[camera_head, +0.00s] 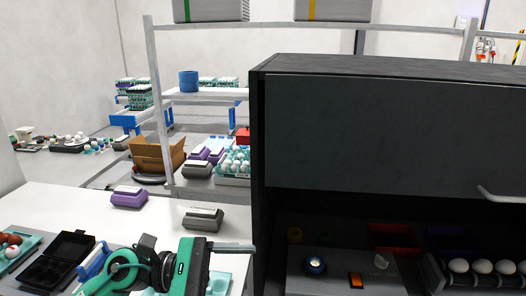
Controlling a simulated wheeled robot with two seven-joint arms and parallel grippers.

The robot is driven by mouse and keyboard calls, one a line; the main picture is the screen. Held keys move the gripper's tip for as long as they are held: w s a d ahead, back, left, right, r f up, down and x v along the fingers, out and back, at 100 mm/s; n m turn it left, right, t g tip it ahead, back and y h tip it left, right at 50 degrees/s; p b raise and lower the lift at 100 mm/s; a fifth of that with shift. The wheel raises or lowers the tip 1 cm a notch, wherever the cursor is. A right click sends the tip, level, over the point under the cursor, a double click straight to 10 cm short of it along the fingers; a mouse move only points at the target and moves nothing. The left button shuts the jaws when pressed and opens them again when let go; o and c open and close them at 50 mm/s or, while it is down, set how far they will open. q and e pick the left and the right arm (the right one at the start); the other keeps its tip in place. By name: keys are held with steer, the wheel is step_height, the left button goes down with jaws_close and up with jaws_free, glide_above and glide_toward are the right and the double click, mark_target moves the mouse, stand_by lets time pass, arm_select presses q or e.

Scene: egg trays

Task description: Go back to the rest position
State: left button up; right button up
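My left arm, green and black, reaches in at the bottom of the head view. My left gripper (236,249) points right over the white table (80,205), close to the left side of the dark cabinet. One grey finger shows; I cannot tell whether the gripper is open or shut, and nothing is seen held in it. My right gripper is not in view.
A dark cabinet (375,130) fills the right, with several eggs (482,267) in its lower opening. On the table are a purple carton (129,197), a grey carton (203,219) and an open black carton (55,262). A teal tray (219,284) lies partly behind my arm.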

arm_select(q)
steer(key=w+a+r+n+t+y, duration=0.1)
steer(key=w+a+n+t, duration=0.2)
steer(key=n+t, duration=0.8)
steer(key=w+a+r+n+t+y, duration=0.1)
steer(key=w+a+n+t, duration=0.2)
steer(key=n+t, duration=0.85)
steer(key=a+f+n+g+y, duration=0.3)
steer(key=a+f+n+y, duration=0.2)
steer(key=f+n+y, duration=0.6)
steer(key=a+f+n+g+y, duration=0.2)
steer(key=a+f+n+y, duration=0.4)
steer(key=n, duration=0.8)
steer(key=s+a+f+n+g, duration=0.2)
steer(key=s+f+n+g, duration=1)
steer(key=s+f, duration=0.9)
step_height(320, 180, down, 28)
steer(key=m+g+b, duration=0.2)
steer(key=s+a+f+g+b, duration=0.1)
steer(key=s+a+f, duration=0.2)
steer(key=s+f, duration=1.8)
step_height(320, 180, down, 3)
steer(key=shift+f+b, duration=0.1)
steer(key=shift+b, duration=0.3)
